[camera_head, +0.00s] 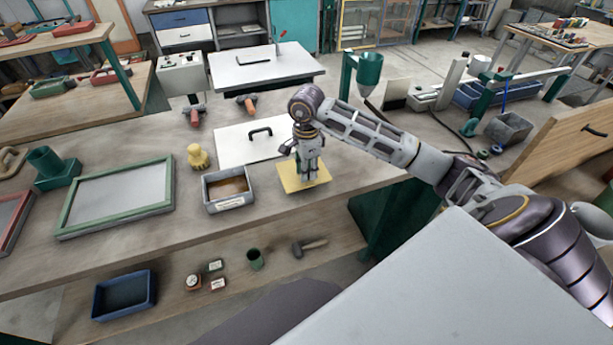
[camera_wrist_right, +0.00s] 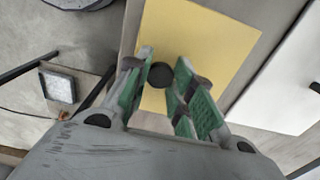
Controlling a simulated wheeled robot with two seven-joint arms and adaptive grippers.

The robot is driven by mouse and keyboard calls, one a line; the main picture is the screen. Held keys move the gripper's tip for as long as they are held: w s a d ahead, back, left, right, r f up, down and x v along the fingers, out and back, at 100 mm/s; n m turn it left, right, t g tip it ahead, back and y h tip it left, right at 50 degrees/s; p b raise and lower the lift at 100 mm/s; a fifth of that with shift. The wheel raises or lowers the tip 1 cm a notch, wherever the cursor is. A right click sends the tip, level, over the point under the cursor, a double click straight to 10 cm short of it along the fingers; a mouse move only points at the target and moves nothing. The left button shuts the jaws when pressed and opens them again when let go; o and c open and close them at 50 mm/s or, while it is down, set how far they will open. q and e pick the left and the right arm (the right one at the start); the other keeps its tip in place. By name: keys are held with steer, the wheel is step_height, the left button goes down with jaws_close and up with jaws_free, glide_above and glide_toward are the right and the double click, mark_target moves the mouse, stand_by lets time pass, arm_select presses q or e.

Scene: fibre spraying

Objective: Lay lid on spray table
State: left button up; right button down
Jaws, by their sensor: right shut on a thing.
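My right gripper (camera_head: 304,172) points down over a yellow square plate (camera_head: 318,181) near the front edge of the long wooden table. In the right wrist view its green-padded fingers (camera_wrist_right: 164,62) are closed about a dark round knob (camera_wrist_right: 161,76) at the middle of the yellow plate (camera_wrist_right: 205,38). The plate looks like a knobbed lid; I cannot tell whether it touches the tabletop. A white panel with a black handle (camera_head: 235,149) lies flat behind the gripper. A white-topped table (camera_head: 285,67) with another dark handle stands further back. My left gripper is out of view.
On the wooden table (camera_head: 130,225) are a grey bin with brown contents (camera_head: 228,201), a yellow knob-shaped piece (camera_head: 198,157), a green-framed screen (camera_head: 115,195) and a green holder (camera_head: 50,168). A lower shelf holds a blue tray (camera_head: 124,294) and a hammer (camera_head: 308,246).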

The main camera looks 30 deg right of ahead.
steer(key=shift+f, duration=1.55)
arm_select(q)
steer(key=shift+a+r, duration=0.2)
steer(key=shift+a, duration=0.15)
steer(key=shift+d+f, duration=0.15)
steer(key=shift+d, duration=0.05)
arm_select(e)
steer(key=shift+f, duration=0.15)
steer(key=c, duration=1.2)
jaws_free()
steer(key=shift+c, duration=0.2)
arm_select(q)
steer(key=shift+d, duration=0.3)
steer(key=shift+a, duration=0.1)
